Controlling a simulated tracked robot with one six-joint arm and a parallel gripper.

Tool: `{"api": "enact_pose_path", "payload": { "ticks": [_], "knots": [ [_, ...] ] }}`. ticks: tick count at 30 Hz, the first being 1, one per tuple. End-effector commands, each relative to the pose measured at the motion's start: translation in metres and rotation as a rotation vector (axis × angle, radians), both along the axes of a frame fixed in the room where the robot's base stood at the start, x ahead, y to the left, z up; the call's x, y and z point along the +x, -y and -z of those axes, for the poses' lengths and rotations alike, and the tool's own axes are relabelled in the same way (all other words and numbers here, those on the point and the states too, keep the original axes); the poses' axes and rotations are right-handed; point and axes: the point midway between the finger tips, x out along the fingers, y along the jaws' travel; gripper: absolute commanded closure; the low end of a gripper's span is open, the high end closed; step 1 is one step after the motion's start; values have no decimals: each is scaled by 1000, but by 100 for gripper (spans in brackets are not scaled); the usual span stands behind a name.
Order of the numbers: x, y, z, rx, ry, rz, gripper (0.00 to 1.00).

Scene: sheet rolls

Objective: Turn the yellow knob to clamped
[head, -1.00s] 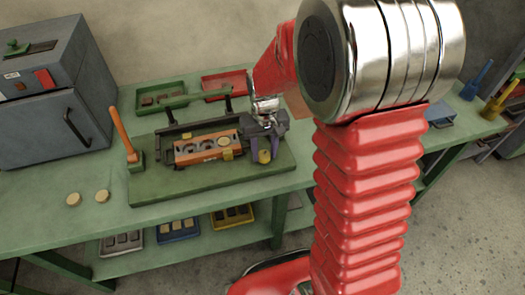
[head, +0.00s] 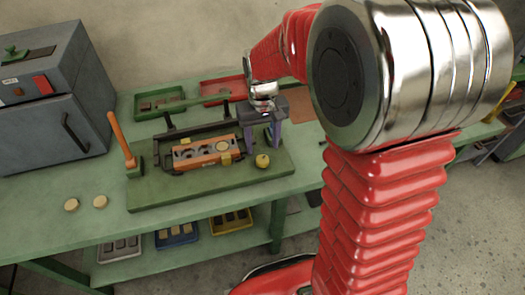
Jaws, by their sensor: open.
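The yellow knob (head: 262,161) stands on the right part of the green base board (head: 158,190) on the bench. My gripper (head: 262,143) is open, with its purple fingers pointing down just behind and above the knob; they look apart from it. An orange block (head: 208,163) with round recesses lies in the dark fixture (head: 182,137) left of the knob. A small yellow piece (head: 225,159) sits at the block's right end. The knob's pointer and any clamp marking are too small to read.
An orange lever (head: 121,138) stands upright at the board's left edge. Two pale discs (head: 100,201) lie on the bench front. A grey cabinet (head: 45,100) is at left; green (head: 160,103) and red (head: 222,89) trays lie behind. My arm hides the right side.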

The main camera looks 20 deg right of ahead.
Motion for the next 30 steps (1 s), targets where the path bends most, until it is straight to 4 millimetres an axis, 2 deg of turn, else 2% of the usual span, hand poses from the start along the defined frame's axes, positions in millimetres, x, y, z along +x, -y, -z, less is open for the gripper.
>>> {"api": "enact_pose_path", "payload": {
  "ticks": [6,13,18,30],
  "knots": [
    [1,0,-39,0,2,0,49],
    [1,0,-68,0,1,0,49],
    [0,0,-75,0,-1,0,49],
    [0,0,-74,0,-1,0,49]
  ]
}}
